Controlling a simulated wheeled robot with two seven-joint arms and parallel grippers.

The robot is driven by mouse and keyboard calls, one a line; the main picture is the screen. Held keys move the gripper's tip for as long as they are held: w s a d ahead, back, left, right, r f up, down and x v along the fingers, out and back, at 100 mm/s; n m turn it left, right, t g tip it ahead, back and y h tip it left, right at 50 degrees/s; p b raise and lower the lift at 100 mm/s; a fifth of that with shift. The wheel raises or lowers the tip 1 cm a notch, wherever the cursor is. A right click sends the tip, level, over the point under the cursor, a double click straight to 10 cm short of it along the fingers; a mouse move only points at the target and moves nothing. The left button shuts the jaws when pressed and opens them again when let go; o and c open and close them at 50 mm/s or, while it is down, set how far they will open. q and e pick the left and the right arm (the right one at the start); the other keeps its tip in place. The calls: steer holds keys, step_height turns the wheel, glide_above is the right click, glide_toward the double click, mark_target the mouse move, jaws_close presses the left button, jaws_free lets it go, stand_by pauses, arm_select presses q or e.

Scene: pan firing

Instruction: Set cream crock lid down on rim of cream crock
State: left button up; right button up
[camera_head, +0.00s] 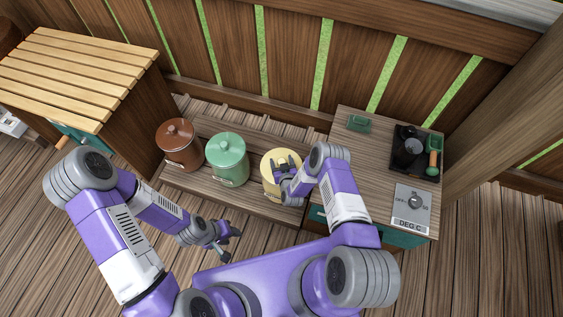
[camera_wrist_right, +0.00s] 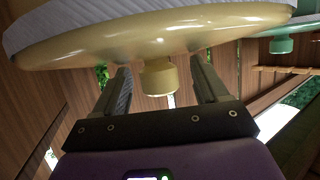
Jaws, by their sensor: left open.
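The cream crock (camera_head: 271,186) stands on the low wooden bench, right of the green crock. The cream crock lid (camera_head: 270,158) is over its top; the gripper hides much of it, and whether it sits flush on the rim cannot be told. In the right wrist view the lid (camera_wrist_right: 230,27) fills the top, its round knob (camera_wrist_right: 158,78) pointing toward the gripper. My right gripper (camera_head: 287,172) is at the lid; its fingers (camera_wrist_right: 163,85) stand either side of the knob with visible gaps, so it is open. My left gripper (camera_head: 228,244) is open and empty, low in front of the bench.
The green crock (camera_head: 228,163) and brown crock (camera_head: 183,150) stand left on the bench (camera_head: 207,189). A cabinet (camera_head: 352,151) at right bears a green block (camera_head: 359,123), a black tray (camera_head: 430,175) and a dial panel (camera_head: 411,205). A slatted table (camera_head: 75,75) stands at left.

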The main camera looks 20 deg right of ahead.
steer(key=shift+s, duration=0.1)
steer(key=p+v, duration=0.3)
steer(key=v, duration=0.3)
steer(key=shift+s+r, duration=0.35)
steer(key=shift+s, duration=0.3)
steer(key=shift+r+g+p, duration=0.3)
steer(key=shift+p, duration=0.1)
steer(key=r+g, duration=0.1)
steer(key=s+r+y+p, duration=0.1)
steer(key=r+g, duration=0.1)
steer(key=shift+s+a+m+g+p, duration=0.3)
steer(key=shift+s+a, duration=0.05)
steer(key=shift+a, duration=0.05)
steer(key=s+a+r+g+y+p, duration=0.2)
steer(key=s+r+g, duration=0.3)
steer(key=s+r, duration=0.2)
steer(key=s+a+r+m+g+y+p, duration=0.1)
steer(key=s+a+r+g+y+p, duration=0.1)
steer(key=s+r, duration=0.6)
steer(key=s+a+g, duration=0.1)
steer(key=s+g, duration=0.1)
steer(key=s, duration=0.2)
steer(key=shift+s+r+g, duration=0.3)
steer(key=shift+r+g, duration=0.05)
steer(key=shift+g, duration=0.05)
